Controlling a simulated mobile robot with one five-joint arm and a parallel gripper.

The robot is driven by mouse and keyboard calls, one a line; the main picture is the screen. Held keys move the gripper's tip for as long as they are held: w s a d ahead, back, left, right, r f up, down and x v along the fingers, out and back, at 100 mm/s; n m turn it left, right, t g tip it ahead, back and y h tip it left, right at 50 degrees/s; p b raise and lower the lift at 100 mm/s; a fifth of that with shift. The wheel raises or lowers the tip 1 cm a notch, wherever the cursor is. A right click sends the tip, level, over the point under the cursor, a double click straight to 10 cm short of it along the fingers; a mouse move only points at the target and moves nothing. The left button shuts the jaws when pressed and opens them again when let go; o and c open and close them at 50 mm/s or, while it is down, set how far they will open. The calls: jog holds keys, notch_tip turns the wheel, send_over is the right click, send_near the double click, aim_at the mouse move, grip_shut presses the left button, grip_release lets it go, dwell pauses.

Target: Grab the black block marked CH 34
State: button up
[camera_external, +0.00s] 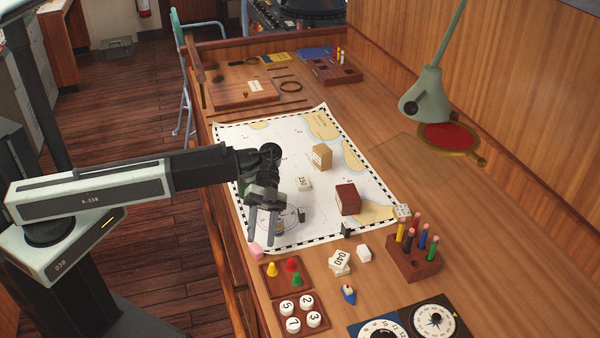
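A small black block (347,229) sits at the near right edge of the chart (232,140). A second small dark piece (302,215) stands on the chart just right of my gripper. Both are too small for me to read any CH 34 marking. My gripper (262,239) points down over the near left part of the chart, with its two fingers apart. I see nothing held between them. Part of the chart behind the gripper and arm is hidden.
On the chart are a dark red block (347,200), a tan block (322,157) and a white block (304,183). A peg rack (414,264), a white 040 piece (340,262) and a number tray (281,323) lie nearer. A lamp (427,97) overhangs the right.

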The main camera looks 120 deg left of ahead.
aim_at(301, 207)
jog(key=a+m+t, duration=0.1)
jog(key=a, duration=0.7)
jog(key=s+a+t+y, duration=0.1)
jog(key=a, duration=0.6)
jog(key=s+a+f+m+t+y, duration=0.1)
jog(key=a, duration=0.7)
jog(key=shift+s+a+m+t+b, duration=0.2)
jog(key=shift+a+m+t+b, duration=0.1)
jog(key=shift+b+x, duration=0.45)
jog(key=shift+x, duration=0.65)
jog(key=b+x, duration=0.1)
jog(key=x, duration=0.5)
jog(key=shift+w+r+b, duration=0.1)
jog(key=shift+r+b, duration=0.05)
jog(key=shift+b, duration=0.2)
grip_shut()
